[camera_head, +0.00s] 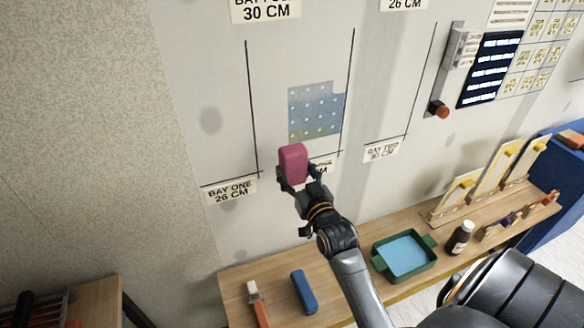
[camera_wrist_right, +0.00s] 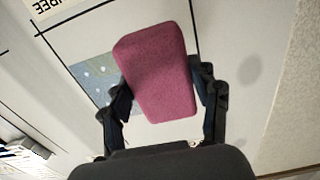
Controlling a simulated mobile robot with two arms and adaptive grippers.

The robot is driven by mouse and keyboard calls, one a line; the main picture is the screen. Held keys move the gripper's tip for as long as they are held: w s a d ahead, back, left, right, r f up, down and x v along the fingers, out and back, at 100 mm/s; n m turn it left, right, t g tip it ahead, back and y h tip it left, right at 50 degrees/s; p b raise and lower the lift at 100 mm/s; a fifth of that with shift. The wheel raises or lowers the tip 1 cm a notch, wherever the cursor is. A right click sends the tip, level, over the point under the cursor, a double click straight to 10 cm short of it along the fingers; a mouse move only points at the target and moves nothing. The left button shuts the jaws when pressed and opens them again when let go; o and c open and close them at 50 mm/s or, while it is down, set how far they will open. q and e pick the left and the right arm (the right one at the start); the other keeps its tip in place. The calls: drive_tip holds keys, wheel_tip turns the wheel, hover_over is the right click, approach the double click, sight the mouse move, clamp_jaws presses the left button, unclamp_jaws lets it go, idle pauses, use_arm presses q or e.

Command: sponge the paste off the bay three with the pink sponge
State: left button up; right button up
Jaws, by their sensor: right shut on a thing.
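The pink sponge (camera_head: 292,164) is held upright in front of the wall, at the lower left of a blue-grey dotted patch (camera_head: 315,112). The patch is in the bay between two black lines and has a notch at its upper right. My right gripper (camera_head: 298,184) is shut on the sponge's lower part. In the right wrist view the sponge (camera_wrist_right: 158,72) sits between both fingers and covers part of the patch (camera_wrist_right: 92,75). The label under this bay is partly hidden; in the right wrist view its visible letters look like the end of "THREE". I cannot tell whether the sponge touches the wall. My left gripper is not in view.
Labels for bay one (camera_head: 230,192) and bay two (camera_head: 381,151) flank this bay. The wooden bench (camera_head: 235,292) below holds a green tray (camera_head: 432,268), a brown bottle (camera_head: 460,238), a blue block (camera_head: 304,292) and a brush (camera_head: 257,304). An orange-red knob (camera_head: 438,110) juts out at right.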

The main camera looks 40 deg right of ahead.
drive_tip(key=shift+s+r, duration=0.1)
drive_tip(key=shift+s, duration=0.05)
drive_tip(key=shift+p, duration=0.35)
use_arm(q)
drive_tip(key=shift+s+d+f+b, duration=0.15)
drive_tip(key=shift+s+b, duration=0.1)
drive_tip(key=shift+b, duration=0.2)
use_arm(e)
drive_tip(key=x, duration=0.6)
drive_tip(key=shift+w, duration=0.35)
drive_tip(key=shift+d, duration=0.1)
drive_tip(key=shift+x, duration=1.25)
idle(1.0)
drive_tip(key=shift+d, duration=0.15)
idle(1.6)
